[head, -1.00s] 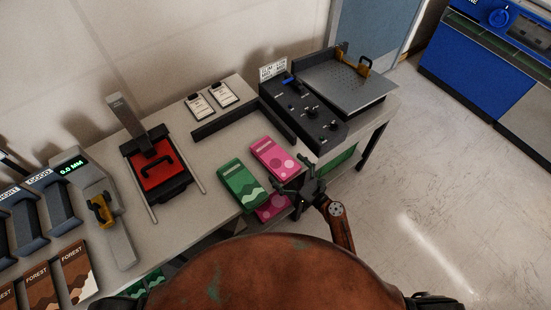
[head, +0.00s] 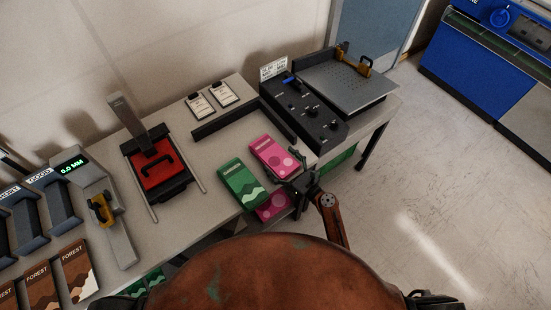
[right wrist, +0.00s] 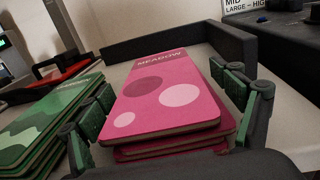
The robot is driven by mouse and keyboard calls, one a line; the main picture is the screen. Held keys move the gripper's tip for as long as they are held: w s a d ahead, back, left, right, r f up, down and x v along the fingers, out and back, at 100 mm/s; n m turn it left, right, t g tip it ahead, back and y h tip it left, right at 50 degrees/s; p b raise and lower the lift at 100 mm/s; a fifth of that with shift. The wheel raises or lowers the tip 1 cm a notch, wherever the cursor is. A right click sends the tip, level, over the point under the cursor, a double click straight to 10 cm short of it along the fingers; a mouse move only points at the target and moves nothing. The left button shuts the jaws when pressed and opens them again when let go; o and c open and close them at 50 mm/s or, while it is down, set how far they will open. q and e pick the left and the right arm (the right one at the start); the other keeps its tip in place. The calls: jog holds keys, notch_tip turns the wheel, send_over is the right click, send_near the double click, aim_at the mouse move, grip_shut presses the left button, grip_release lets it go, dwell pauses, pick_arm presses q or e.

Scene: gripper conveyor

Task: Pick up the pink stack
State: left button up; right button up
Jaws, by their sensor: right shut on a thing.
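The pink stack (head: 268,152) lies on the table at the right of a green stack. In the right wrist view the pink stack (right wrist: 172,98) shows several cards marked MEADOW with pale and dark dots, its top cards a little out of line with the lower ones. My right gripper (head: 287,174) is at the stack's near end, with green-padded fingers on both sides of it. In the right wrist view the gripper (right wrist: 165,95) is shut on the pink stack, which still appears to rest on the table. My left gripper is not in view.
The green stack (head: 242,184) lies close on the left. A dark rail (head: 225,122) and a control box (head: 305,115) stand behind. A red-bedded press (head: 158,165) stands further left.

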jog(key=c, duration=0.6)
jog(key=shift+r, duration=0.1)
